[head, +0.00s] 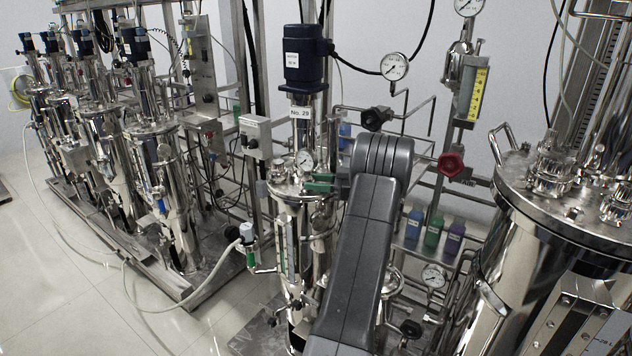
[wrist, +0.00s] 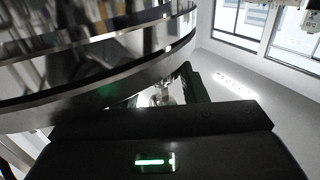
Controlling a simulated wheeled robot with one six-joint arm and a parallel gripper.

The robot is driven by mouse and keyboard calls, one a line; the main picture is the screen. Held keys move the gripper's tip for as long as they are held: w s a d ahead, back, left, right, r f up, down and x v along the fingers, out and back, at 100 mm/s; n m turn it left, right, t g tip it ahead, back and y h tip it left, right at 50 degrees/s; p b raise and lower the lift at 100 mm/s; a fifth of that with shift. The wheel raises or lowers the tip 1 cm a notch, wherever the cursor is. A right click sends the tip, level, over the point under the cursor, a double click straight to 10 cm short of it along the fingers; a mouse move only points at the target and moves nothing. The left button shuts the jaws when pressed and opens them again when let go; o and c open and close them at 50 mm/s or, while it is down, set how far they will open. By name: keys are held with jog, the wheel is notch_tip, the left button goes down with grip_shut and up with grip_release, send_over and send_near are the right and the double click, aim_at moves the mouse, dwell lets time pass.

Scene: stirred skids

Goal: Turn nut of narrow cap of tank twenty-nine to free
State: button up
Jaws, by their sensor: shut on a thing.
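Tank twenty-nine (head: 287,192) is a polished steel vessel in the middle of the head view, with a "No. 29" label (head: 301,112) below its dark blue motor. My gripper (head: 320,183) has green fingers and is at the right side of the tank's lid. In the wrist view my gripper (wrist: 168,92) is shut on a small shiny metal part, seemingly the nut (wrist: 161,96) of the narrow cap. The nut is mostly hidden by the gripper's body and by my arm in the head view. How far it is turned cannot be told.
A pressure gauge (head: 305,160) stands on the lid beside my gripper. A red valve handwheel (head: 451,163) is right of my arm. A large steel tank (head: 515,250) fills the right side. More tanks stand on a skid at left; the floor (head: 85,290) there is mostly clear.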

jog(key=shift+r, duration=0.15)
jog(key=o, duration=1)
jog(key=shift+a, duration=0.1)
jog(key=d, duration=0.4)
jog(key=s+d, duration=0.1)
jog(key=d, duration=0.4)
jog(key=s+d+b, duration=0.1)
jog(key=d, duration=0.3)
jog(key=shift+s+d, duration=0.1)
jog(key=shift+d, duration=0.25)
jog(key=shift+a, duration=0.1)
jog(key=a, duration=0.4)
jog(key=w+a, duration=0.1)
jog(key=a, duration=0.4)
jog(key=w+a+p, duration=0.1)
jog(key=a, duration=0.3)
jog(key=shift+w+a, duration=0.1)
jog(key=shift+a, duration=0.15)
jog(key=shift+d, duration=0.15)
